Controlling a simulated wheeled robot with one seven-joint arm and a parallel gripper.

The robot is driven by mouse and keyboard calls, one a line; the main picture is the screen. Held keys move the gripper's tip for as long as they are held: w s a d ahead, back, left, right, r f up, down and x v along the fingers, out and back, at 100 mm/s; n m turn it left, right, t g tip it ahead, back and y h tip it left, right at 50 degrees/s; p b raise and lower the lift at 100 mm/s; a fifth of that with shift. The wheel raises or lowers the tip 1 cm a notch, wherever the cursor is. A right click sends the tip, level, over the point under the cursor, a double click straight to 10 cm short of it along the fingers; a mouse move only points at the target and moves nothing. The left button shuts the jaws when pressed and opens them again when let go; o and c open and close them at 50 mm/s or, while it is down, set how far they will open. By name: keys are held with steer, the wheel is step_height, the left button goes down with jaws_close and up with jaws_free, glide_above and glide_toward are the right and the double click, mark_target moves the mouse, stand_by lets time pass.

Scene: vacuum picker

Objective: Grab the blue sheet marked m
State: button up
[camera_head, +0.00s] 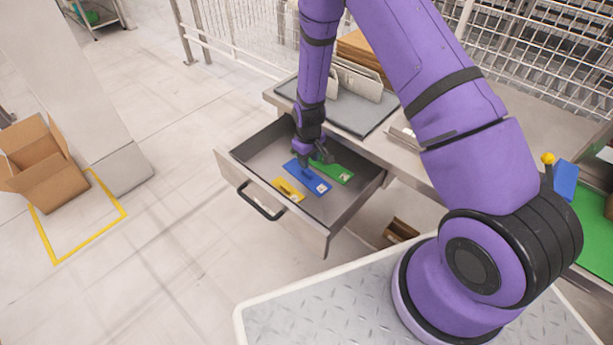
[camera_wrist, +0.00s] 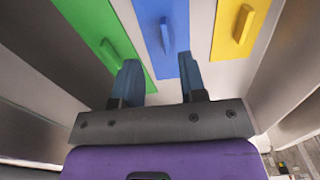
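The blue sheet (camera_head: 309,179) lies in an open drawer between a green sheet (camera_head: 334,168) and a yellow sheet (camera_head: 288,190). It has a raised handle and a small white label whose mark is too small to read. In the wrist view the blue sheet (camera_wrist: 158,35) runs ahead of my gripper (camera_wrist: 160,75), with its handle in front of the gap between the fingers. The two fingers stand apart with nothing between them. My gripper (camera_head: 318,157) is inside the drawer area, close above the far end of the blue sheet; whether it touches cannot be told.
The drawer (camera_head: 278,224) has raised walls and a black front handle (camera_head: 260,203). A worktable (camera_head: 343,110) stands behind it, with white plates in a rack and brown boards. A cardboard box (camera_head: 45,175) sits on the floor at left. A wire fence runs behind.

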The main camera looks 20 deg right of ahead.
mark_target(307, 172)
steer(key=shift+a+f, duration=0.2)
steer(key=shift+f, duration=1.2)
steer(key=shift+a+f, duration=0.15)
steer(key=shift+f, duration=1.25)
jaws_close()
